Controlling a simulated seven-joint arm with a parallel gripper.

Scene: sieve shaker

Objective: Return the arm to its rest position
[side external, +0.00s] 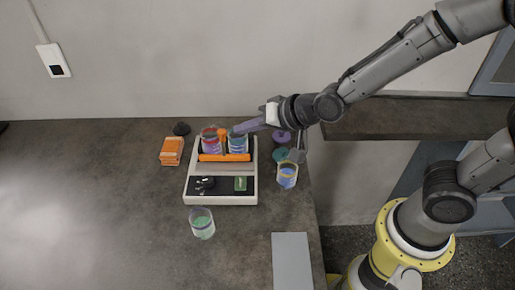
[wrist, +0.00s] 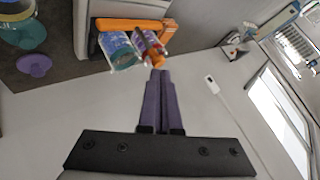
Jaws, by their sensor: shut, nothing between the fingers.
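My gripper (side external: 240,127) is shut and empty, its purple fingers together. In the side external view it reaches in from the right over the back of the shaker, with its tips close to the right-hand jar. In the wrist view the shut fingers (wrist: 158,75) point toward two jars. The sieve shaker (side external: 222,199) is a white device with a dark front panel and an orange bar. A red-topped jar (side external: 211,145) and a blue jar (side external: 238,145) stand upright on it side by side. I cannot tell whether my fingertips touch the blue jar.
A jar with green contents (side external: 202,224) stands in front of the shaker. A jar with blue contents (side external: 287,176) stands to its right, near purple (side external: 282,136) and teal (side external: 280,153) lids. Orange blocks (side external: 171,151) and a dark lump (side external: 181,128) lie left. The left tabletop is clear.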

